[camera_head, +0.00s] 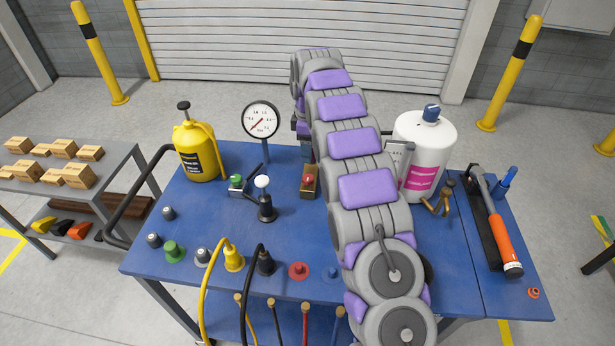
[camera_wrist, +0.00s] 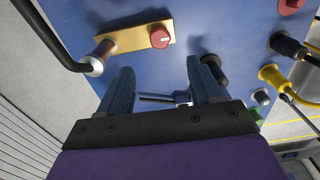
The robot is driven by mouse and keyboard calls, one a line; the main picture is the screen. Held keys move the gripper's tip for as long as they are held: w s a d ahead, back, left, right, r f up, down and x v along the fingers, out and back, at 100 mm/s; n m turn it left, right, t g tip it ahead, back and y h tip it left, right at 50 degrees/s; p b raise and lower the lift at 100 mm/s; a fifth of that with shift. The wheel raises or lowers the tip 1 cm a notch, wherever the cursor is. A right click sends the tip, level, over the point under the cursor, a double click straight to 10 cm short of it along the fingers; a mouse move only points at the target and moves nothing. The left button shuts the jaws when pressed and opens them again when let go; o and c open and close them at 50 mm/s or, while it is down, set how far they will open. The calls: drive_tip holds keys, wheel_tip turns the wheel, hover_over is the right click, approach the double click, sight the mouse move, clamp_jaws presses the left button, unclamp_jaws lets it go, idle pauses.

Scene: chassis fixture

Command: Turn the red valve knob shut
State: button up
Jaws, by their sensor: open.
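The red knob (camera_head: 308,179) sits on a brass block on the blue table, just left of my arm in the head view. In the wrist view the red knob (camera_wrist: 160,37), with a pale mark on its face, stands at one end of the brass block (camera_wrist: 128,38). My gripper (camera_wrist: 160,67) is open and empty. Its two dark fingers stand apart, and the knob appears beyond the fingertips, a little above the gap between them. No contact shows.
A white-topped lever (camera_head: 262,184) and a gauge (camera_head: 262,120) stand left of the knob. A yellow container (camera_head: 197,150) is farther left.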

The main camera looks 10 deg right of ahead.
sight(308, 177)
wheel_tip(308, 177, down, 12)
drive_tip(key=shift+r+b, duration=0.2)
drive_tip(key=shift+b, duration=0.95)
drive_tip(key=shift+c, duration=0.4)
drive_tip(key=c, duration=1)
